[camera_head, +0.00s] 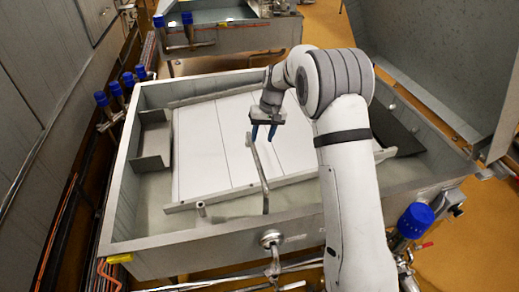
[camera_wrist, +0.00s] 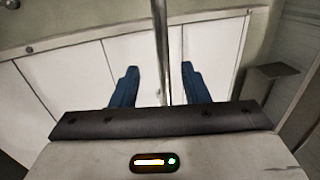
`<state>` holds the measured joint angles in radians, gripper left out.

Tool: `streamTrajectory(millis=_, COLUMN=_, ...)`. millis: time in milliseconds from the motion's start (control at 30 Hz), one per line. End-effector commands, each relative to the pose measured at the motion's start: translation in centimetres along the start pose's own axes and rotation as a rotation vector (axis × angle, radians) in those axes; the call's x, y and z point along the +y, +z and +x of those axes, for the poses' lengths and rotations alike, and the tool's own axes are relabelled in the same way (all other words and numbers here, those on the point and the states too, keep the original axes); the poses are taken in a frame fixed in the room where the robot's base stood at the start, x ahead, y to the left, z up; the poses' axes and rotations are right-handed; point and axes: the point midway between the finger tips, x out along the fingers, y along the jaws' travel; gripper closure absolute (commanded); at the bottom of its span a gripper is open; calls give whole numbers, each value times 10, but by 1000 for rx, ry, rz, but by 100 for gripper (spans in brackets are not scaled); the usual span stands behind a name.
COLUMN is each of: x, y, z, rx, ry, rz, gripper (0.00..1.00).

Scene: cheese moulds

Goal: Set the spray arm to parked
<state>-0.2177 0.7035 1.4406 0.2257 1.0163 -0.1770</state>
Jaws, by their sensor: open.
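The spray arm looks to be a thin grey metal bar (camera_head: 259,172) above the white panels in the steel vat. In the head view it runs from near my fingertips down to the vat's front side. My gripper (camera_head: 262,138) is open, its two blue fingers pointing down beside the bar's far end. In the wrist view the bar (camera_wrist: 161,40) runs lengthwise between my open fingers (camera_wrist: 160,69), touching neither. I cannot tell whether it lies between the tips or below them. No parked marking can be made out.
The steel vat (camera_head: 118,205) has raised walls around the white panels (camera_head: 205,150). A bent metal plate (camera_head: 154,146) stands inside at left. Blue-capped valves (camera_head: 101,98) line the left wall, and another blue knob (camera_head: 416,220) is at front right. A second vat (camera_head: 230,38) stands behind.

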Motion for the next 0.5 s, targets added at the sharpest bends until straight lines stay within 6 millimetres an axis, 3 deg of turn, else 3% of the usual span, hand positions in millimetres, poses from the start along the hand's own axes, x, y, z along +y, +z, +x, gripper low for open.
streamTrajectory(millis=167, x=-3, y=-6, z=16, rx=-6, ry=-6, rz=-6, gripper=59)
streamTrajectory(millis=500, x=-2, y=-5, z=67, rx=-8, ry=-5, rz=-6, gripper=59)
